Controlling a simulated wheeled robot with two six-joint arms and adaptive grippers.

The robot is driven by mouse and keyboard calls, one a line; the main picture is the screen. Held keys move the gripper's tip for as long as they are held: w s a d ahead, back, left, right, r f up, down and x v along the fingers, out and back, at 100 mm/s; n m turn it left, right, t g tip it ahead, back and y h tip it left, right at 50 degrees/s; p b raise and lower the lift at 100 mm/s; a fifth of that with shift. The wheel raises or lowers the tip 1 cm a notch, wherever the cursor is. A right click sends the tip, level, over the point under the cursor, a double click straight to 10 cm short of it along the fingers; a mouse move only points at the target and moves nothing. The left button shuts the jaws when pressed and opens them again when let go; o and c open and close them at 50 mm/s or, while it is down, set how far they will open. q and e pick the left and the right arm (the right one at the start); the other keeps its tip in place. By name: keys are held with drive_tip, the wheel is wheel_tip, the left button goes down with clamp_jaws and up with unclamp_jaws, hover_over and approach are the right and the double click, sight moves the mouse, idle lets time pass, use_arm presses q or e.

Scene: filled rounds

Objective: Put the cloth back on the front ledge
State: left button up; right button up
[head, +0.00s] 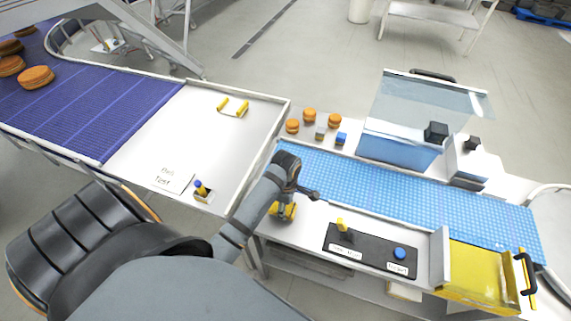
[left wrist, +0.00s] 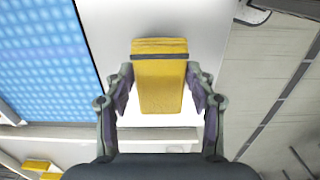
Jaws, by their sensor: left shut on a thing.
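The cloth (head: 283,212) is a yellow folded block with a dark band across it. It also shows in the left wrist view (left wrist: 160,75), between the two fingers. My left gripper (head: 293,196) is shut on it, at the left end of the white front ledge (head: 312,222), beside the blue belt. In the left wrist view the cloth is over a white surface; I cannot tell whether it touches it. The gripper hides part of the cloth in the head view. My right gripper is not in view.
A black control panel (head: 369,252) with a yellow switch and a blue button is right of the cloth. The blue belt (head: 400,190) runs behind, under a clear guard (head: 425,100). A yellow bin (head: 475,275) stands at the right end. Round orange buns (head: 309,115) sit behind the belt.

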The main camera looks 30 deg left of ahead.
use_arm(q)
wheel_tip(320, 180, down, 3)
drive_tip(key=shift+r, duration=0.2)
drive_tip(key=shift+f, duration=0.15)
drive_tip(key=o, duration=1.1)
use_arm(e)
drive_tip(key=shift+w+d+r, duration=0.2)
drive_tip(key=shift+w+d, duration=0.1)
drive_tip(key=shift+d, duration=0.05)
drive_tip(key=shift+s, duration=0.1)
